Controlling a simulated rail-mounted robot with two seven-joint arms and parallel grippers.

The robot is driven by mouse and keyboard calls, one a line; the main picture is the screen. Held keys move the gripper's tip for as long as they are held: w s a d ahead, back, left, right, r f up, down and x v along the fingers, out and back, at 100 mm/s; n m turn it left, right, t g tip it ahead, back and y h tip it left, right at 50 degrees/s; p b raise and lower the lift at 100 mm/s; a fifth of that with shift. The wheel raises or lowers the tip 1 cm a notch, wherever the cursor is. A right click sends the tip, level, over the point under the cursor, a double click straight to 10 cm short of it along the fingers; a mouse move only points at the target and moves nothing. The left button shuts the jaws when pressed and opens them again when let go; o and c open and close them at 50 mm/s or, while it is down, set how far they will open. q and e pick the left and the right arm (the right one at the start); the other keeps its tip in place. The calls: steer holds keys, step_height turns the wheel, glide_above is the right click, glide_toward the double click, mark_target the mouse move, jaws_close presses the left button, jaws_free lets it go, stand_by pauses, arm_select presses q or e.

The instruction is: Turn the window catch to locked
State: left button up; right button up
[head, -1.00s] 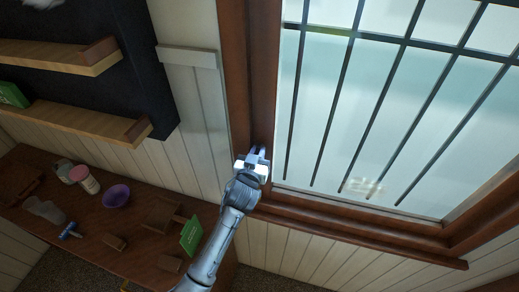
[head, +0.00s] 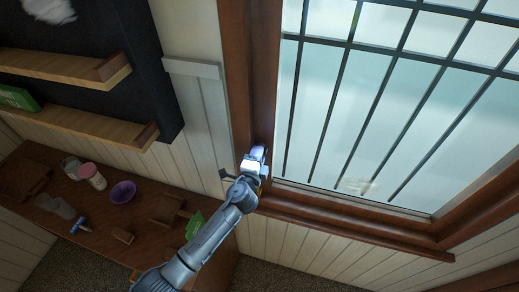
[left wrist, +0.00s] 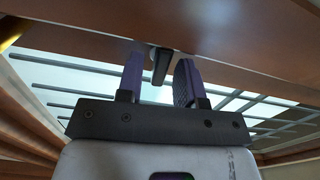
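The window catch (left wrist: 161,64) is a small dark lever on a brown wooden frame member, seen in the left wrist view. My left gripper (left wrist: 159,80) has its two purple fingers apart, one on each side of the catch. Gaps show between the lever and the fingers, so it does not look gripped. In the head view my left gripper (head: 257,158) is at the lower left part of the brown window frame (head: 262,70). The catch is hidden behind the gripper there. My right gripper is not in view.
The barred window (head: 370,110) lies right of the gripper. Wooden shelves (head: 85,125) hang on a dark panel at left. Below, a brown table (head: 90,215) holds a purple bowl (head: 123,192), a pink-lidded jar (head: 91,175) and other small things.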

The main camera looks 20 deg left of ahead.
arm_select(q)
steer(key=shift+o, duration=0.5)
steer(key=s+p, duration=0.2)
steer(key=s, duration=0.4)
steer(key=shift+d, duration=0.15)
steer(key=shift+s, duration=0.1)
